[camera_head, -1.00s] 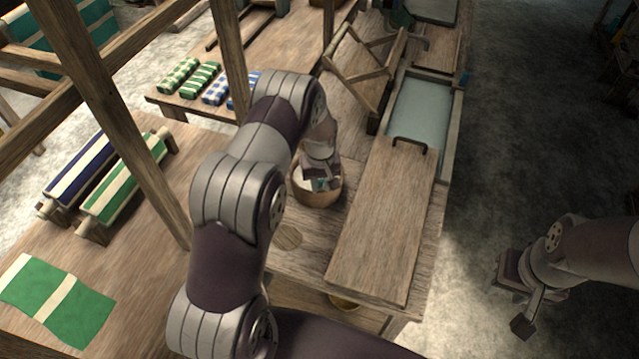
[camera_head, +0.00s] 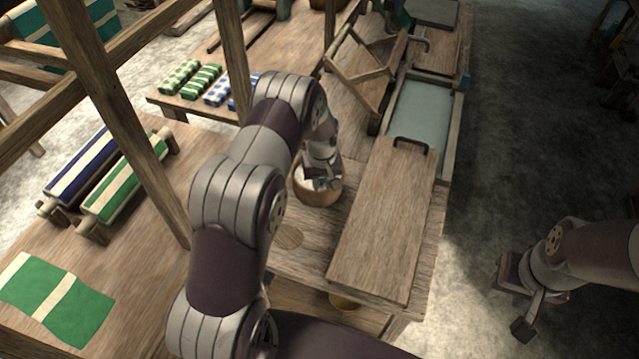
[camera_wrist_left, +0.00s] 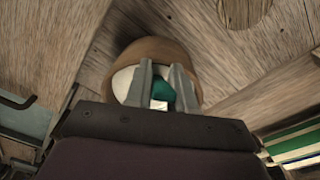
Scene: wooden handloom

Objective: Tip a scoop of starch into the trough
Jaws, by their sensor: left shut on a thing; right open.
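A round wooden bowl (camera_head: 318,198) with white starch in it stands on the bench left of the trough; the left wrist view shows the bowl's brown rim (camera_wrist_left: 152,47) and the starch (camera_wrist_left: 123,82). My left gripper (camera_head: 322,182) is down at the bowl's mouth. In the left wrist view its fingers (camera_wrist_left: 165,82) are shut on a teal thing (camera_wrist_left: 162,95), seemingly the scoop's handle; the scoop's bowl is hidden. The trough (camera_head: 420,112) holds pale grey-green liquid at the upper right. My right gripper (camera_head: 518,302) is open and empty over the floor at the right.
A wooden board (camera_head: 385,222) with a dark handle (camera_head: 410,143) lies at the trough's near end, right of the bowl. A wooden frame (camera_head: 357,75) stands left of the trough. Loom posts (camera_head: 130,120) rise at the left. Striped cloth rolls (camera_head: 123,180) lie on the left table.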

